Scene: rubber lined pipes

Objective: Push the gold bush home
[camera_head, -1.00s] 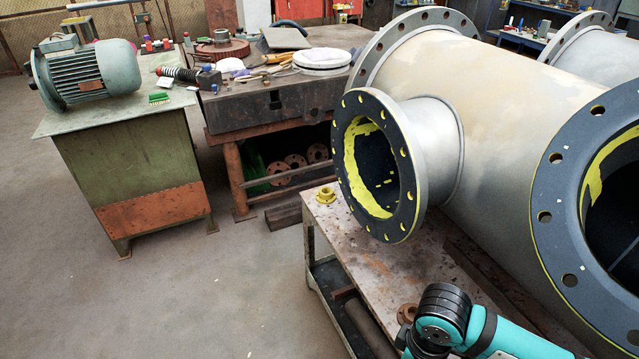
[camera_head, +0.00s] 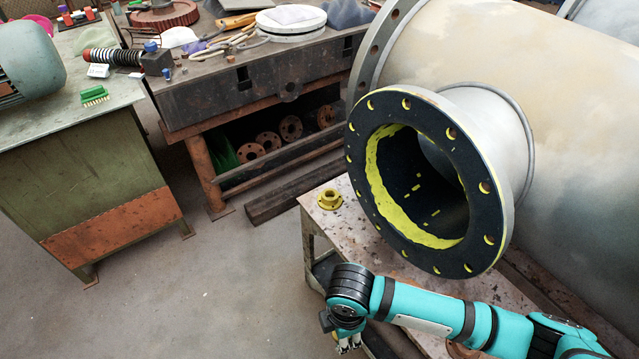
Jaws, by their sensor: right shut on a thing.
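A gold-yellow flanged bush (camera_head: 330,199) sits upright on the left corner of the low trolley top (camera_head: 345,225), its open bore facing up. How far it is seated cannot be told from this view. My right gripper (camera_head: 349,346) hangs at the bottom of the picture, below and slightly right of that bush and apart from it. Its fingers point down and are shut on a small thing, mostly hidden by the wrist. A hint of gold shows beside the fingers, but its shape is unclear. My left gripper is out of view.
A large pipe (camera_head: 560,110) with a black-faced, yellow-edged flange (camera_head: 468,262) overhangs the trolley just right of the bush. A heavy workbench (camera_head: 250,95) stands behind, and a green cabinet (camera_head: 90,170) at left. The floor (camera_head: 230,290) left of the trolley is clear.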

